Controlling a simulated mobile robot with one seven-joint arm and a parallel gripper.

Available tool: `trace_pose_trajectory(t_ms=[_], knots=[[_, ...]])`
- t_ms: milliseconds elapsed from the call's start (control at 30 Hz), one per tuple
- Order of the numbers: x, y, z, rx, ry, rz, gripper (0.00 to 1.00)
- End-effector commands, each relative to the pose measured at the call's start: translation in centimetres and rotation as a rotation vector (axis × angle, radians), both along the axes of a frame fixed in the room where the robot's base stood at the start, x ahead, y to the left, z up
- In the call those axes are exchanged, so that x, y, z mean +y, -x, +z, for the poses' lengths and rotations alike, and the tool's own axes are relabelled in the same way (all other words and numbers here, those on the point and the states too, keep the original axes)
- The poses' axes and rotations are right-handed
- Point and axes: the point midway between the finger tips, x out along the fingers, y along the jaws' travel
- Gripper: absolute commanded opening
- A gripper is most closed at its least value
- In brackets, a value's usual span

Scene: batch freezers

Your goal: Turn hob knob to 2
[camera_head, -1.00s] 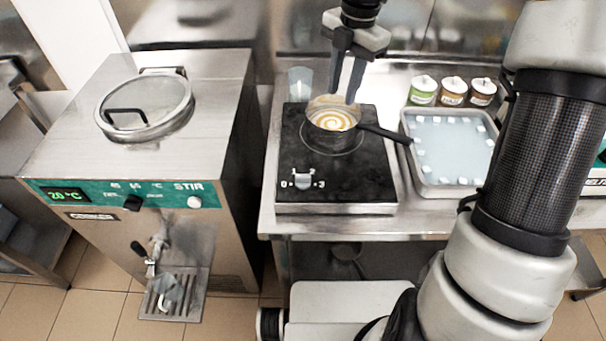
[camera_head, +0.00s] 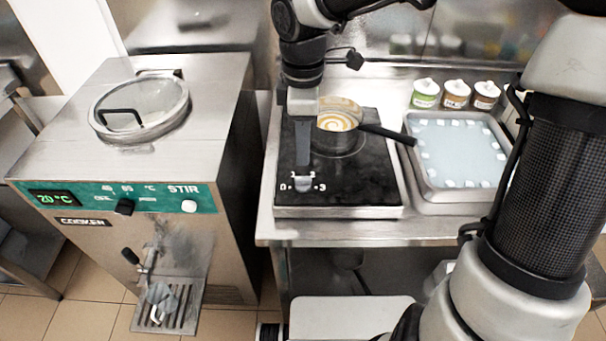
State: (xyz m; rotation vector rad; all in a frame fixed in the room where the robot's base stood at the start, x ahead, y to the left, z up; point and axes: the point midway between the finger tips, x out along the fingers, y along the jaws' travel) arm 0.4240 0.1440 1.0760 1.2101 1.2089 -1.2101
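The black hob (camera_head: 364,192) stands on the steel counter, with a small light knob (camera_head: 303,184) at its front left, marked 0 to 3. Which mark the knob points to is too small to tell. My gripper (camera_head: 303,165) hangs over the hob's left part, fingers pointing down, with the tips just behind or above the knob. The fingers overlap in this view, so their gap is hidden, and contact with the knob cannot be made out. A saucepan (camera_head: 357,106) with a cream and brown swirl sits at the back of the hob, its black handle pointing right.
A steel tray (camera_head: 478,190) of pale liquid with white cubes lies right of the hob. Three lidded jars (camera_head: 455,94) stand behind it. A cooker machine (camera_head: 222,125) with a round lid stands to the left, across a narrow gap.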

Motion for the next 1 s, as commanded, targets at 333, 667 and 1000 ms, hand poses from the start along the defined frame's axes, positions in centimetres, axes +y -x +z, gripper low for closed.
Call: trace_pose_trajectory(t_ms=[333,667,1000], knots=[[0.0,0.0,-7.0,0.002,0.000,0.002,0.30],[0.0,0.0,-8.8,-0.002,0.000,0.002,0.30],[0.0,0.0,-8.8,-0.001,0.000,0.001,0.04]])
